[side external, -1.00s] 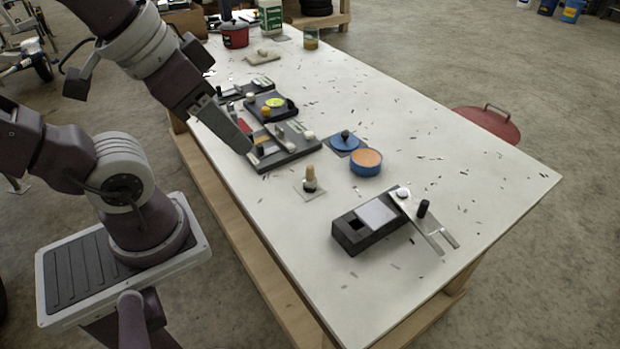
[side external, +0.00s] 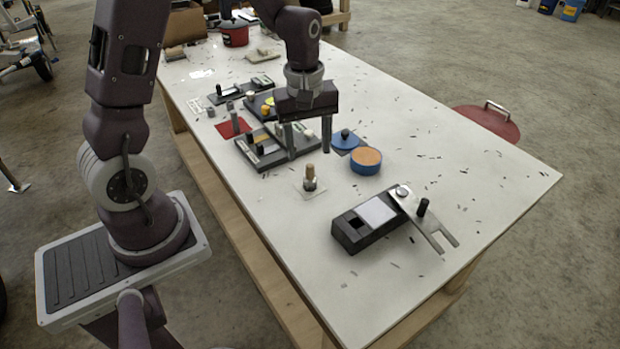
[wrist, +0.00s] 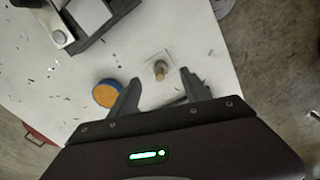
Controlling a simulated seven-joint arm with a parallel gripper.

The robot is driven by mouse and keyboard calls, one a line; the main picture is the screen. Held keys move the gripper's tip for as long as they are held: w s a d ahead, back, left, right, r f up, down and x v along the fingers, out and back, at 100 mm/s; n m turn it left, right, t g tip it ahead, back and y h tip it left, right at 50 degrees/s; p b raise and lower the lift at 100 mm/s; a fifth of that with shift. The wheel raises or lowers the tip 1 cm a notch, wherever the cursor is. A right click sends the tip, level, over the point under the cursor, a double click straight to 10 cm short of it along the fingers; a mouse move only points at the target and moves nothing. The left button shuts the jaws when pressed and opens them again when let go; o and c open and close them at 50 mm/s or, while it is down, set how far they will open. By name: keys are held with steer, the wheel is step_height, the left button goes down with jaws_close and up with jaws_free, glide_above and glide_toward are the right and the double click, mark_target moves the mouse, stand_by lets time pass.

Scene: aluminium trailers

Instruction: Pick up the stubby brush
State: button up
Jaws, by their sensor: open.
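The stubby brush (side external: 310,172) looks like a short piece with a tan wooden handle and a dark and pale lower part. It stands upright on a small pale square (side external: 313,193) on the white table. It also shows in the wrist view (wrist: 160,68), between my fingertips in the picture. My gripper (side external: 308,154) points down, open and empty. In the side view its fingertips are just behind and above the brush, apart from it. In the wrist view my gripper (wrist: 160,77) has its fingers spread.
A blue tub with an orange top (side external: 366,161) and its blue lid (side external: 345,139) are to the right. A dark grey box (side external: 352,232) with a metal forked plate (side external: 434,231) is nearer the front. Dark trays (side external: 265,158) lie left of the fingers. Small flakes dot the otherwise clear right side.

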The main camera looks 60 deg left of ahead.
mark_target(310, 178)
steer(key=shift+n+g, duration=0.3)
steer(key=shift+n, duration=0.5)
steer(key=f, duration=0.3)
steer(key=w+a+f, duration=0.1)
steer(key=f, duration=0.7)
steer(key=shift+w+a, duration=0.25)
steer(key=shift+a, duration=0.15)
jaws_close()
